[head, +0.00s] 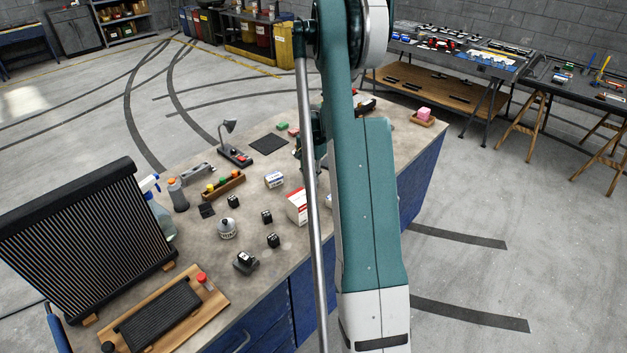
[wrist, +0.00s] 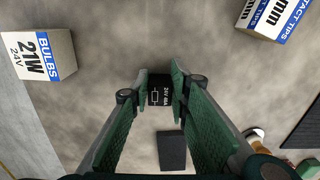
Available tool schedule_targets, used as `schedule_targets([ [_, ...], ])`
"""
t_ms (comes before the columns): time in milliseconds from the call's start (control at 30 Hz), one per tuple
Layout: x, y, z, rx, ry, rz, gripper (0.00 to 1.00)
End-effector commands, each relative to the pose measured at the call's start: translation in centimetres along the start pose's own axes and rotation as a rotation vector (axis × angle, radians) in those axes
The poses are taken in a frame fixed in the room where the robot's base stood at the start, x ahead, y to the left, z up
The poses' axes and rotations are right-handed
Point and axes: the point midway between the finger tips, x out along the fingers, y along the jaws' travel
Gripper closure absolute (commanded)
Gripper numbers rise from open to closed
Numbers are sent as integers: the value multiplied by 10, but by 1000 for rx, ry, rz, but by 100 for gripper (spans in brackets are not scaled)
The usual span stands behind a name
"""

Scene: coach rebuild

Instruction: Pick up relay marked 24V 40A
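The black relay (wrist: 159,92) marked 24V 40A shows in the wrist view between the two fingertips, with its marked face toward the camera. My gripper (wrist: 160,88) has its green-padded fingers closed in on both sides of it, and I see no clear gap at either side. The frames do not show clearly whether the relay is off the table. In the head view my arm hides most of my gripper and this relay. Other small black blocks, relay-like, stand on the bench, one (head: 266,216) near the middle and one (head: 273,240) nearer the front; their markings are unreadable.
In the wrist view a BULBS 21W box (wrist: 37,55) stands left and a CONTACT TIPS box (wrist: 276,17) upper right. A plain dark rectangle (wrist: 171,150) lies below the relay. A radiator (head: 85,235) stands at the left of the bench. A red-white box (head: 297,207) stands beside my arm.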

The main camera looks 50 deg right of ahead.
Motion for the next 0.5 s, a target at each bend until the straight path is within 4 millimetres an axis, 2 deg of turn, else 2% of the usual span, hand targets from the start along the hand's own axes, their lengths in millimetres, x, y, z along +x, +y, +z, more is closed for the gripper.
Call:
schedule_targets([
  [100, 0, 0, 0, 0, 0, 0, 93],
  [500, -3, 0, 0, 0, 0, 0, 93],
])
